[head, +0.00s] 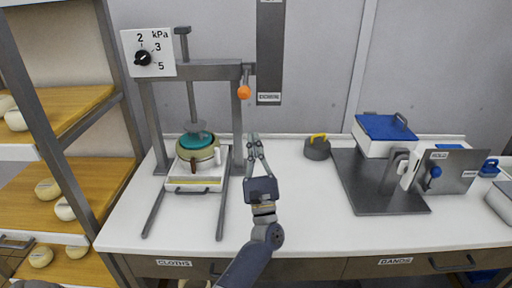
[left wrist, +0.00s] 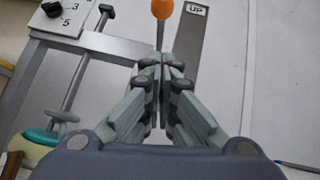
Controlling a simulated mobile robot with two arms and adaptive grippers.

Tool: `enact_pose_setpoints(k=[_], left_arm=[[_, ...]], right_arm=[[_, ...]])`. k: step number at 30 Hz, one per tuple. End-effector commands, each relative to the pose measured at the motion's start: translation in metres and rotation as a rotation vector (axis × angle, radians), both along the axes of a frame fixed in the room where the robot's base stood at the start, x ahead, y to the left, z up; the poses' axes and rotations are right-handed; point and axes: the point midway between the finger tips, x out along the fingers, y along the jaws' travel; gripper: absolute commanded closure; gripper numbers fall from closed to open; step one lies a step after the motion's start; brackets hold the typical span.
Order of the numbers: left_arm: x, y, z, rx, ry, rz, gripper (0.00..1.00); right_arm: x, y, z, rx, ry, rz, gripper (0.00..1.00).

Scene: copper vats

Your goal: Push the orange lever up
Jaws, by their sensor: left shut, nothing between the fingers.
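The orange lever's ball end (head: 243,92) is at the right post of the grey press frame. Its thin rod joins the frame behind it, and it seems to stick out towards me. In the left wrist view the orange ball (left wrist: 162,9) is at the top edge, just beyond my fingertips. My left gripper (head: 254,136) points upward below the ball and slightly right of it, with a gap between them. Its fingers are together and empty. A dark upright plate (head: 269,50) is on the wall beside the lever; the wrist view reads "UP" on it. My right gripper is out of view.
The press (head: 204,70) holds a teal-topped pot (head: 197,140) left of my arm. A dark weight with a yellow handle (head: 317,148) and a blue-lidded box (head: 385,130) stand to the right. The white counter (head: 315,200) is clear around my arm.

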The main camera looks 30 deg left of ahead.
Motion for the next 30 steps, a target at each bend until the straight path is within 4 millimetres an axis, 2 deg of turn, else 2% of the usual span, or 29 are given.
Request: enact_pose_setpoints(k=[1,6,12,18,30], left_arm=[[0.006,0.007,0.015,0.001,-0.001,0.002,1.0],[0.025,0.024,0.041,0.001,-0.001,0.002,1.0],[0.021,0.027,0.064,0.0,0.001,0.001,1.0],[0.02,0.029,0.072,0.0,0.002,0.0,1.0],[0.02,0.029,0.073,-0.001,0.002,0.0,1.0]], right_arm=[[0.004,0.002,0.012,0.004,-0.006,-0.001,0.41],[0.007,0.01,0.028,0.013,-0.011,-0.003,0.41],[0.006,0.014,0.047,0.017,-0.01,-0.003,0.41],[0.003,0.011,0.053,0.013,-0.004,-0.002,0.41],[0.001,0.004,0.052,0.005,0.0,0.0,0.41]])
